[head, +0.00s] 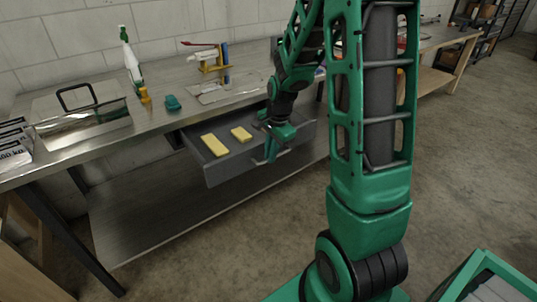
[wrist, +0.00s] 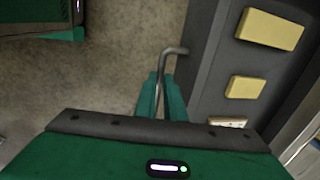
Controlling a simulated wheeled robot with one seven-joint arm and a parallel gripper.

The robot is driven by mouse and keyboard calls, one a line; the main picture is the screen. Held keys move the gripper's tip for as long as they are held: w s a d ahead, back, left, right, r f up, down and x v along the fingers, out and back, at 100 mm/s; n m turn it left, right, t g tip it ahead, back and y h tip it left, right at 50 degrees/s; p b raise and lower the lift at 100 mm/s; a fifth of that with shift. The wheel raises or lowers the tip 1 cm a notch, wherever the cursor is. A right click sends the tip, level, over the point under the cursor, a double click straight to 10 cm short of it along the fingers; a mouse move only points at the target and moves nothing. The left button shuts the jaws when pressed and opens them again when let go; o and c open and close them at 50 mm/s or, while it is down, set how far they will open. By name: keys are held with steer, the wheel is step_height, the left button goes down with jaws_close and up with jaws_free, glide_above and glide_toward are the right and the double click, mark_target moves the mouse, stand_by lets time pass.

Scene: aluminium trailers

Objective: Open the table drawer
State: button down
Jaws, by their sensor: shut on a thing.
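The grey table drawer (head: 222,173) is pulled out from under the metal table (head: 98,148) in the head view. Two yellow blocks lie in it, a longer one (head: 214,145) and a shorter one (head: 241,134). In the wrist view the drawer's front wall (wrist: 212,60) runs up the middle right, with the blocks inside to its right. My gripper (head: 270,153) is at the drawer front. In the wrist view my gripper (wrist: 160,95) is shut on the bar handle (wrist: 169,55), whose bent end shows beyond the fingers.
On the tabletop are a spray bottle (head: 131,62), a teal item (head: 173,103), a metal case with a black handle (head: 80,110) and a yellow-and-blue tool stand (head: 217,68). A lower shelf (head: 160,215) lies under the drawer. A green-edged box (head: 485,280) stands at lower right. Floor in front is clear.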

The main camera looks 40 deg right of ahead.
steer(key=shift+s, duration=0.15)
steer(key=shift+d, duration=0.1)
steer(key=c, duration=1.8)
jaws_free()
steer(key=shift+c, duration=0.2)
steer(key=shift+r, duration=0.15)
step_height(320, 180, up, 10)
steer(key=s, duration=0.2)
steer(key=shift+r, duration=0.15)
steer(key=s+a+r+n+g, duration=0.1)
steer(key=s+n, duration=1)
steer(key=s, duration=1.5)
steer(key=shift+a+r+g, duration=0.3)
steer(key=shift+r+g, duration=0.3)
